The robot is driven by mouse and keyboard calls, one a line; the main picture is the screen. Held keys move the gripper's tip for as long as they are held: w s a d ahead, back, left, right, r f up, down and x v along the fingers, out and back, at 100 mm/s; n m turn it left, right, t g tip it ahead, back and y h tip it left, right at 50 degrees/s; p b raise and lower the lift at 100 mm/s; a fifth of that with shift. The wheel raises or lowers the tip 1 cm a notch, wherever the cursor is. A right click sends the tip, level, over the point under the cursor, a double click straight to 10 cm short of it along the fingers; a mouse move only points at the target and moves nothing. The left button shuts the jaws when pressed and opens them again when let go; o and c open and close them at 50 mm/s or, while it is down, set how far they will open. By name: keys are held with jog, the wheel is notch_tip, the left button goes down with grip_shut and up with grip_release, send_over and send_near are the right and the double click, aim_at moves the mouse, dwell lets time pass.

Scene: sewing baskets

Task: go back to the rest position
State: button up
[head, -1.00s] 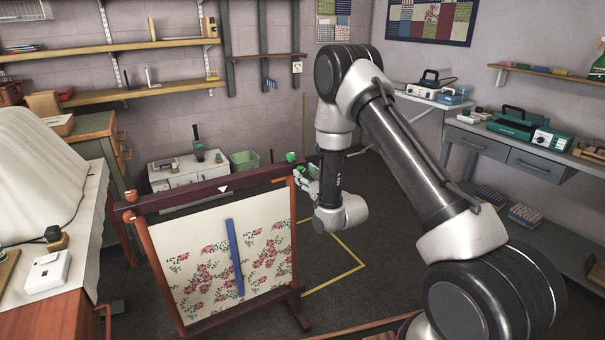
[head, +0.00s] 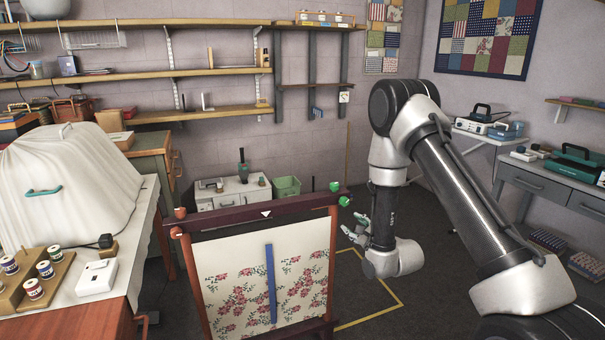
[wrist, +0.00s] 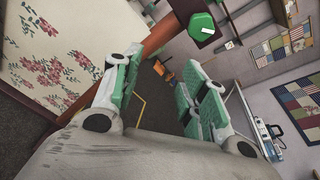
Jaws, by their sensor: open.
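My gripper (head: 358,230) is open and empty, in the air just right of the upper right corner of a wooden frame (head: 240,218) holding flowered cloth. In the wrist view my gripper's two green-padded fingers (wrist: 160,85) are spread apart with nothing between them. A green knob (head: 335,186) sits at the right end of the frame's top bar, apart from the fingers. The knob also shows beyond the fingers in the wrist view (wrist: 201,27). A blue strip (head: 270,285) stands upright against the cloth.
A bench at left carries a white-covered machine (head: 70,185), thread spools (head: 32,289) and a white box (head: 97,278). A low white cabinet (head: 228,192) and green basket (head: 287,187) stand behind the frame. Floor with yellow tape (head: 395,305) is clear below my gripper.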

jog(key=s+d+f+n+g+h, duration=0.2)
jog(key=s+f+n+g, duration=0.3)
jog(key=f+n, duration=0.3)
jog(key=s+d+r+n+g+h, duration=0.2)
jog(key=s+d+n+g, duration=0.3)
jog(key=s+n, duration=0.4)
jog(key=s+d+r+n, duration=0.2)
jog(key=s+r+n, duration=0.1)
jog(key=s+r, duration=0.5)
jog(key=s+d+r+n, duration=0.2)
jog(key=s+r, duration=0.7)
jog(key=r, duration=0.6)
jog(key=s+d+r+n, duration=0.2)
jog(key=s+r+n, duration=0.1)
jog(key=s+r, duration=0.6)
notch_tip(320, 180, up, 3)
jog(key=shift+s+r+n+h, duration=0.1)
jog(key=shift+s+n+h, duration=0.2)
jog(key=shift+n, duration=0.1)
jog(key=shift+w+a, duration=0.1)
